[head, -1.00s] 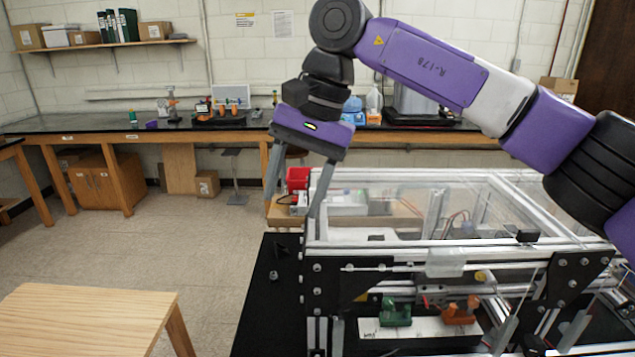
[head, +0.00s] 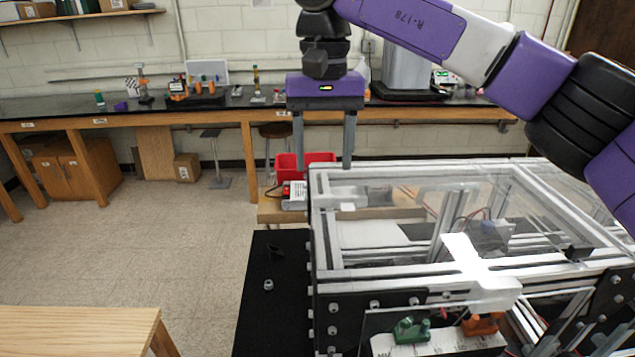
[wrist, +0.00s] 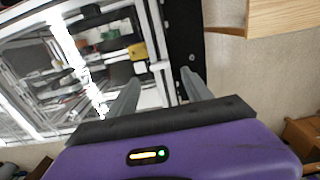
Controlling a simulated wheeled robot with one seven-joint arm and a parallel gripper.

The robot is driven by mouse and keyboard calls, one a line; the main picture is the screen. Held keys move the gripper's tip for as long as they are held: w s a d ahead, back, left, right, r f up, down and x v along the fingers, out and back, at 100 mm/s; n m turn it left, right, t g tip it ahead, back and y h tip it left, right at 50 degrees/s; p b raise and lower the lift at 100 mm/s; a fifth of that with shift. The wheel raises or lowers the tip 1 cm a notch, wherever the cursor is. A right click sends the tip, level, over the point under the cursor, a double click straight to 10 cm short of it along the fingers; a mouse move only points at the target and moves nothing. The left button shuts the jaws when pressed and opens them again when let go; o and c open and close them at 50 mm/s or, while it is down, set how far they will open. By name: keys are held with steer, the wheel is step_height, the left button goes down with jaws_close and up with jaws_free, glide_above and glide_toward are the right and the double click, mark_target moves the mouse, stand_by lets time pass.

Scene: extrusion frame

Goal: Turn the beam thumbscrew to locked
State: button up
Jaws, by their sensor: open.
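The aluminium extrusion frame (head: 335,262) with clear panels stands at the right in the head view. I cannot clearly make out the beam thumbscrew in the head view. A small yellow part (wrist: 137,50) shows beside a frame bar in the wrist view; I cannot tell whether it is the thumbscrew. My gripper (head: 323,166) points down with its two grey fingers apart and nothing between them. In the head view it appears at the frame's far left corner, apparently above it. The fingers also show in the wrist view (wrist: 160,88).
A green clamp-like part (head: 412,330) and an orange one (head: 480,325) sit low at the frame's front. A red bin (head: 290,165) is behind the frame. A wooden table (head: 80,328) stands at front left. Open floor (head: 185,250) lies left of the frame.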

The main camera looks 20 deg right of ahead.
mark_target(324, 196)
step_height(324, 196, down, 7)
steer(key=shift+f+p, duration=0.15)
steer(key=shift+p, duration=0.75)
jaws_close()
